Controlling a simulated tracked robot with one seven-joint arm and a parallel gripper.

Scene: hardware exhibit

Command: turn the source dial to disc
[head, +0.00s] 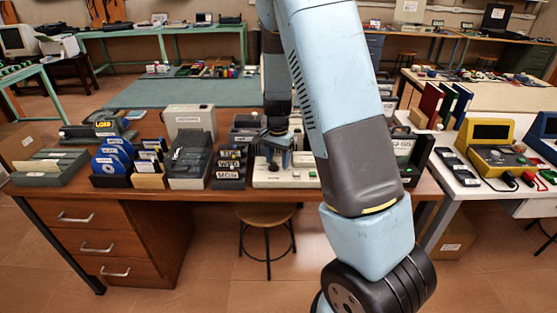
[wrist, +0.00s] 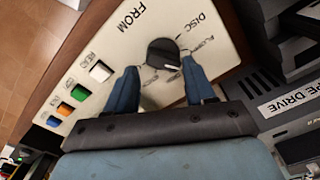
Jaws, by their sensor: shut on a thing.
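The source dial (wrist: 163,50) is a round dark knob on a cream panel (wrist: 110,45) in the wrist view. "FROM" is printed beside it, and "DISC" with another, less clear label is by its upper right. A small white mark shows on the dial's near side; I cannot tell for certain which label it points to. My gripper (wrist: 157,68) is shut on the dial, with one blue finger on each side. In the head view my gripper (head: 277,158) reaches down to the cream panel (head: 262,178); the dial is too small to make out there.
Coloured buttons (wrist: 79,92) line the panel's left in the wrist view. A "TAPE DRIVE" unit (wrist: 290,98) stands close on the right. Card and disc boxes (head: 190,160) crowd the desk's left. A yellow device (head: 492,158) stands on the right table. A stool (head: 268,215) is below.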

